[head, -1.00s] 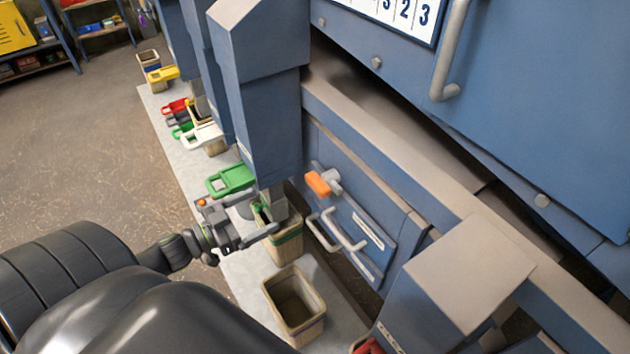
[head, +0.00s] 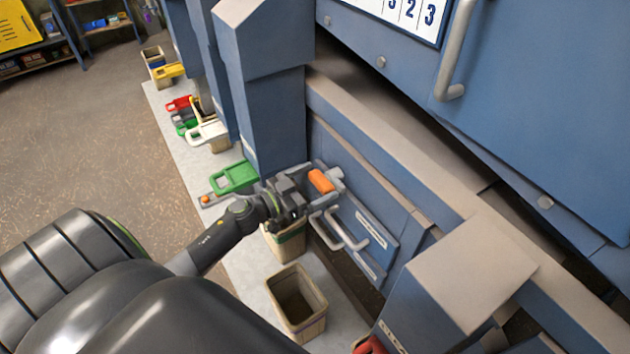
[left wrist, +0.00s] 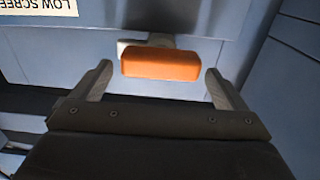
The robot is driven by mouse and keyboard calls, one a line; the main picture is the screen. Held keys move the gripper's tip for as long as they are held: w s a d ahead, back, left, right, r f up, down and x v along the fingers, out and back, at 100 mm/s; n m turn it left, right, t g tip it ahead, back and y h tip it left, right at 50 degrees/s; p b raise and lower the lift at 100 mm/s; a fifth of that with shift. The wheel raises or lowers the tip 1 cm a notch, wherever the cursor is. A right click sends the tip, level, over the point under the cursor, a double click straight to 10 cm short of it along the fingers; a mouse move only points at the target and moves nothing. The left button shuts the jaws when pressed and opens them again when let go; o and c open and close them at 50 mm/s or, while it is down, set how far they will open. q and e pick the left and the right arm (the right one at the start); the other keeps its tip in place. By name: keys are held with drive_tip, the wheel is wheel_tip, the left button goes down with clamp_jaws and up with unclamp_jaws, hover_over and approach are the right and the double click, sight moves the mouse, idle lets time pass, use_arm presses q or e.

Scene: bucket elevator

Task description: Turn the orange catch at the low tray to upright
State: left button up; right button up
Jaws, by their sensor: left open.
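The orange catch (head: 321,181) sits on the blue front of the low tray (head: 370,236), on a grey pivot at its upper left part. In the left wrist view my gripper (left wrist: 157,82) shows both fingertips beside the catch's ends, with small gaps. My right gripper is not in view.
A grey bar handle (head: 345,232) stands out from the tray front just below the catch. An open bucket (head: 297,303) stands on the pale strip below.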

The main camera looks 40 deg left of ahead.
use_arm(q)
drive_tip(key=shift+w+d, duration=0.1)
drive_tip(key=shift+w, duration=0.05)
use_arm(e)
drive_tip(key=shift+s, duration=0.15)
use_arm(q)
drive_tip(key=shift+c, duration=0.2)
drive_tip(key=c, duration=0.9)
drive_tip(key=shift+c, duration=0.2)
